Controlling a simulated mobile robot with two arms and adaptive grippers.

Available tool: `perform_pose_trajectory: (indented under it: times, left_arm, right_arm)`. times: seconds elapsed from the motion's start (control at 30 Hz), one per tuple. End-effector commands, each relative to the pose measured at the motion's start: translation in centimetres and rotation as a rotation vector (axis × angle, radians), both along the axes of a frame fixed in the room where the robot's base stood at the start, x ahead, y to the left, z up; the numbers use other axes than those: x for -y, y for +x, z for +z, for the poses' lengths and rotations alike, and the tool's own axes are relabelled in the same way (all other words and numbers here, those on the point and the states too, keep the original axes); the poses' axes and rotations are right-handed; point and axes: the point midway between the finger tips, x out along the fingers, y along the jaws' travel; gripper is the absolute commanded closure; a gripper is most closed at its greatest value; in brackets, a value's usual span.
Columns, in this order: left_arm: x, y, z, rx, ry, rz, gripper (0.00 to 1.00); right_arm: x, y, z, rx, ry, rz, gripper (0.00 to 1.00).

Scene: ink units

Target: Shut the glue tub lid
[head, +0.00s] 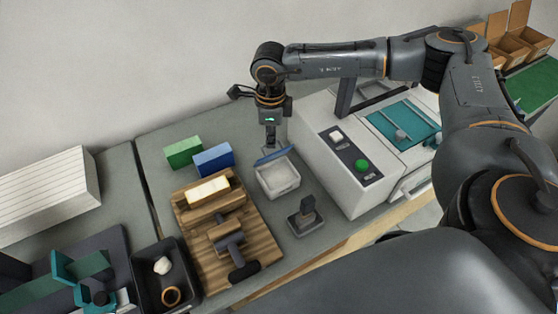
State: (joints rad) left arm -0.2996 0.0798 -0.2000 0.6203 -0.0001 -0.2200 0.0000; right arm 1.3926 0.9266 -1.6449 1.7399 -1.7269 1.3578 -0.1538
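The glue tub (278,181) is a small pale square tub on the grey bench, left of the white machine. Its blue lid (273,156) is raised at the tub's back edge, so the pale inside shows. My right gripper (270,145) points down from above, just behind or at the lid. Its fingers look together, with nothing visible between them. Whether they touch the lid I cannot tell. My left gripper is not in view.
A white machine (335,172) with a green button stands right of the tub. A dark block with a handle (304,217) sits in front. A wooden board (248,228) with a clamp, green box (184,152), blue box (213,159) and black tray (182,295) are left.

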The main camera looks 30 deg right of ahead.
Motion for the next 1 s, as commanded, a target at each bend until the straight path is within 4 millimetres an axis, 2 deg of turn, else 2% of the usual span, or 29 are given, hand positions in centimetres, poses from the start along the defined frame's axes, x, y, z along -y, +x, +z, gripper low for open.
perform_pose_trajectory:
  times: [0.03, 0.27, 0.43, 0.57, 0.9, 1.0]
  left_arm:
    - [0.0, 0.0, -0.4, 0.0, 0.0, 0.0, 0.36]
    - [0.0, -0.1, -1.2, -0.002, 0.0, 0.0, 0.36]
    - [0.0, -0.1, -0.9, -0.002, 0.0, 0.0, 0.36]
    - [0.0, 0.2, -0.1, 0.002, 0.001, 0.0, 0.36]
    - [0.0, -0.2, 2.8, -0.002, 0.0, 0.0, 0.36]
    - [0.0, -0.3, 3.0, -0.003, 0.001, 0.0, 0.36]
  right_arm:
    - [0.0, -1.1, -2.1, -0.036, -0.006, 0.006, 1.0]
    - [0.0, 0.0, -2.3, -0.032, -0.004, 0.005, 1.0]
    - [0.0, 0.2, -1.9, -0.032, -0.004, 0.007, 1.0]
    - [0.1, 0.3, -0.5, -0.03, -0.004, 0.005, 1.0]
    - [0.2, 0.4, 5.0, -0.024, -0.005, 0.003, 1.0]
    - [0.2, 0.4, 5.7, -0.023, -0.005, 0.003, 1.0]
